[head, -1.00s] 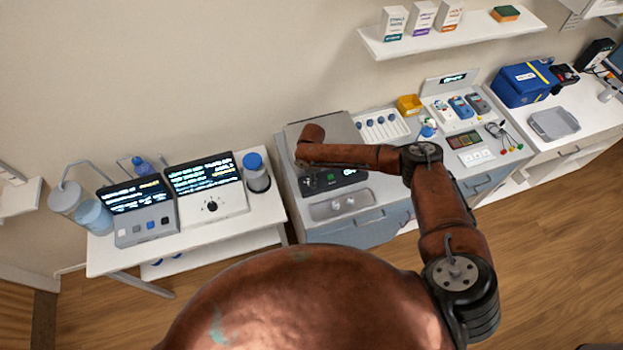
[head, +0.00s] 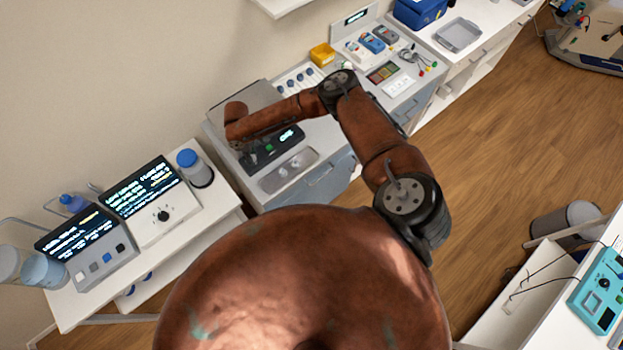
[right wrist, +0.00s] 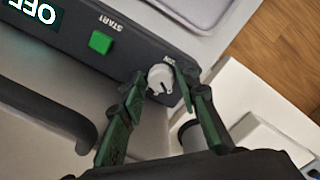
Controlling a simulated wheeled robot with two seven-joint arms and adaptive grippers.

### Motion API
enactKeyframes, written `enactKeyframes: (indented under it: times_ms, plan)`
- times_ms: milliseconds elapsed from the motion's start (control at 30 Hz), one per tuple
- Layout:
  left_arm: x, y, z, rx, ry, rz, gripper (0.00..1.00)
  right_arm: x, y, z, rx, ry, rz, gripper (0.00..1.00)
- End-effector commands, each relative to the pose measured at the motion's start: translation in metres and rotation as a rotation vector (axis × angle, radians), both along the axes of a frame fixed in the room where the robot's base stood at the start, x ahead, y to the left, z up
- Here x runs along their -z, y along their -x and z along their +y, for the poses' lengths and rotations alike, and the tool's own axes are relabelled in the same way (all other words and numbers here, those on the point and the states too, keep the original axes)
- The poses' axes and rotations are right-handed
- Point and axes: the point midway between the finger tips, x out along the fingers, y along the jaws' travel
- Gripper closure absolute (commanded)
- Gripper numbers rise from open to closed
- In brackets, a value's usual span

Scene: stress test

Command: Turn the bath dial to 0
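The bath dial (right wrist: 159,82) is a small pale round knob with a dark pointer mark on the dark control panel (right wrist: 70,45). It shows in the right wrist view, beside a green START button (right wrist: 101,42) and a display (right wrist: 33,10) reading OFF. My right gripper (right wrist: 161,72) has one dark green finger on each side of the dial, the tips close against it, apparently shut on it. In the head view the bath's panel (head: 289,136) shows partly; my right forearm hides the dial and most of the gripper. My left gripper is not in view.
A metal tray (head: 288,171) lies in front of the panel. To the left, a white bench carries a white device with a black knob (head: 163,215) and a blue-capped bottle (head: 194,167). A yellow bin (head: 322,54) stands behind my right arm. Wooden floor lies open at right.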

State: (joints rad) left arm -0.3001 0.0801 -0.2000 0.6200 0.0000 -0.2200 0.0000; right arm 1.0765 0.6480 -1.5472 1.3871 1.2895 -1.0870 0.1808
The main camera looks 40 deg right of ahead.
Motion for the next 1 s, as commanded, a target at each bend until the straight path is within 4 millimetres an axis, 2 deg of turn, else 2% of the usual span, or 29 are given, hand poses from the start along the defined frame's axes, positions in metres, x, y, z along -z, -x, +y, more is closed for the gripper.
enactKeyframes:
  times_ms: [100,700,1000]
  plan:
    - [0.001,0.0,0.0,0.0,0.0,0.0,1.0,-0.005,-0.002,0.0,0.11,0.0,-0.004,0.71]
    - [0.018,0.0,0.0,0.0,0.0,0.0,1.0,-0.12,0.0,0.0,0.102,-0.002,-0.001,0.71]
    - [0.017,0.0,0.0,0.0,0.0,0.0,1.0,-0.09,0.033,0.039,0.016,-0.058,0.016,0.71]
